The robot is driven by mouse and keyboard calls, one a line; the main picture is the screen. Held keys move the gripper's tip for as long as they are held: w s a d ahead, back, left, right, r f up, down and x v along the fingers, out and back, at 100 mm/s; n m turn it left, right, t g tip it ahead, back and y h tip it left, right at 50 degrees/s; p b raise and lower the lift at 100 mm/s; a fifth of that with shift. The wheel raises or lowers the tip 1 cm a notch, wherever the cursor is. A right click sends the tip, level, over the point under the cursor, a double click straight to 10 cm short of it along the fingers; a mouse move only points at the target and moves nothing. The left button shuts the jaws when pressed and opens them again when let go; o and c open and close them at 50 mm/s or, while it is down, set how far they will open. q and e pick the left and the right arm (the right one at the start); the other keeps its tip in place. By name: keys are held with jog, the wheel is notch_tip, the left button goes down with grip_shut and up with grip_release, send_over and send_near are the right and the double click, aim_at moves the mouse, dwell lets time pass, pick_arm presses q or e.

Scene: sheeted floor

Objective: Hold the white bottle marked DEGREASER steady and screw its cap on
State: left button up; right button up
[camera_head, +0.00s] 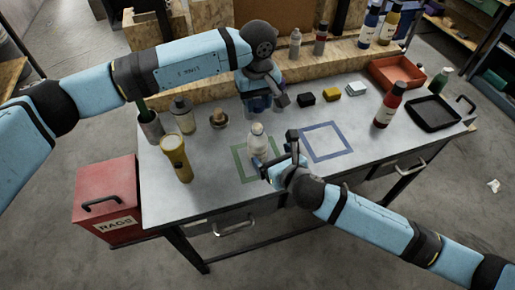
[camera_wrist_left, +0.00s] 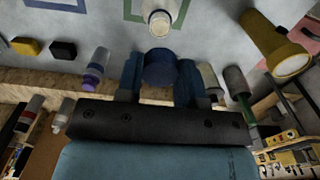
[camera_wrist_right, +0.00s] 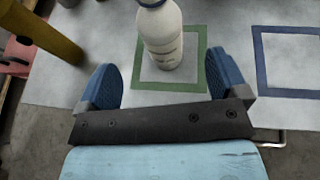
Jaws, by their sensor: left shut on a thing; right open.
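The white bottle (camera_head: 257,140) stands upright inside the green taped square (camera_head: 238,160); its label is too small to read. It also shows in the left wrist view (camera_wrist_left: 160,18) and the right wrist view (camera_wrist_right: 160,38). My left gripper (camera_head: 262,102) is shut on a dark blue round cap (camera_wrist_left: 160,68), held behind and above the bottle, apart from it. The cap is hardly visible in the head view. My right gripper (camera_head: 278,152) is open in front of the bottle. In the right wrist view its blue fingers (camera_wrist_right: 161,80) are spread, with the bottle just beyond the fingertips.
A yellow flashlight (camera_head: 176,158), a tin (camera_head: 183,115) and a cup (camera_head: 150,127) stand at the left. A blue taped square (camera_head: 326,142) lies empty at right. Black (camera_head: 306,99) and yellow (camera_head: 331,95) blocks sit behind. A red bottle (camera_head: 389,105) and black tray (camera_head: 433,113) are farther right.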

aim_at(257, 142)
jog(key=x, duration=1)
jog(key=c, duration=1.4)
pick_arm(q)
jog(key=shift+f, duration=2.5)
pick_arm(e)
jog(key=shift+o, duration=0.2)
pick_arm(q)
jog(key=shift+f, duration=0.1)
jog(key=shift+f, duration=0.7)
jog(key=shift+s+f, duration=0.1)
jog(key=shift+f, duration=0.1)
pick_arm(e)
jog(key=shift+s+a+r, duration=0.1)
